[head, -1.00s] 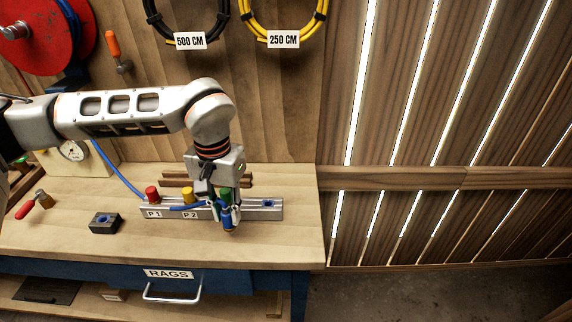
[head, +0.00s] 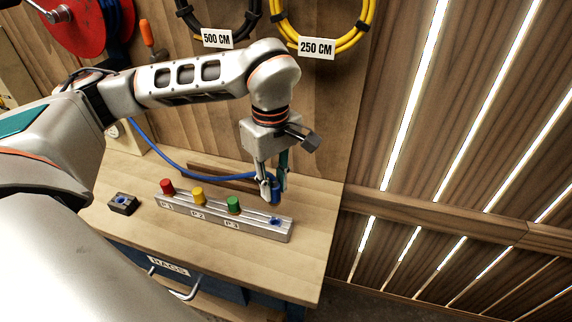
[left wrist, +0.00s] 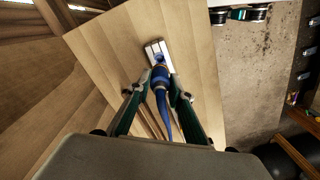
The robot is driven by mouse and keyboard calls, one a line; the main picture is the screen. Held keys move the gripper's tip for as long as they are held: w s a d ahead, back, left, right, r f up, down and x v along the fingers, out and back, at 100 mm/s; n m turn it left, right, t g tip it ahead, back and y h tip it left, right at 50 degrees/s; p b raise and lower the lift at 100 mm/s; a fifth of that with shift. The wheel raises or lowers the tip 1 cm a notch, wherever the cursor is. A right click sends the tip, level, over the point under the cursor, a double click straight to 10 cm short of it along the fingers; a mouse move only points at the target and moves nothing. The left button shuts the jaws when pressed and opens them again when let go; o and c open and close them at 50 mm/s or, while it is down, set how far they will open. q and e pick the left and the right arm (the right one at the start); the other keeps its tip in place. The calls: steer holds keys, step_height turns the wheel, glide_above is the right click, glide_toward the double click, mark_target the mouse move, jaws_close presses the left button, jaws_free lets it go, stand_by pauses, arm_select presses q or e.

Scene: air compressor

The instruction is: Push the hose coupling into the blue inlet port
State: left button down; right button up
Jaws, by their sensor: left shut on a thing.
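The blue hose coupling (head: 275,193) is held between the fingertips of my left gripper (head: 270,190), which is shut on it. It hangs roughly upright, a little above the right end of the grey manifold bar (head: 255,229). The blue inlet port (head: 276,221) is in the bar's top at that end, apart from the coupling in the head view. My right gripper is not in view.
Red (head: 167,186), yellow (head: 198,195) and green (head: 234,204) fittings stand along the bar. A black block with a blue socket (head: 123,203) lies to the left. The blue hose (head: 165,155) runs left behind the bar. Bare bench lies in front of the bar.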

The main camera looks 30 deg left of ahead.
mark_target(274, 198)
arm_select(q)
steer(key=shift+w+r, duration=0.1)
steer(key=shift+w, duration=0.05)
steer(key=shift+s+r+n, duration=0.1)
steer(key=shift+s+n, duration=0.1)
steer(key=shift+n, duration=0.1)
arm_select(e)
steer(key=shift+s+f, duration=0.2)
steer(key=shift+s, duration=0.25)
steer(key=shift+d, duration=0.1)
arm_select(q)
steer(key=shift+f+b, duration=0.4)
steer(key=shift+f, duration=0.15)
steer(key=shift+f+b, duration=0.5)
steer(key=shift+f, duration=0.2)
steer(key=shift+f+b, duration=0.45)
steer(key=shift+f, duration=0.7)
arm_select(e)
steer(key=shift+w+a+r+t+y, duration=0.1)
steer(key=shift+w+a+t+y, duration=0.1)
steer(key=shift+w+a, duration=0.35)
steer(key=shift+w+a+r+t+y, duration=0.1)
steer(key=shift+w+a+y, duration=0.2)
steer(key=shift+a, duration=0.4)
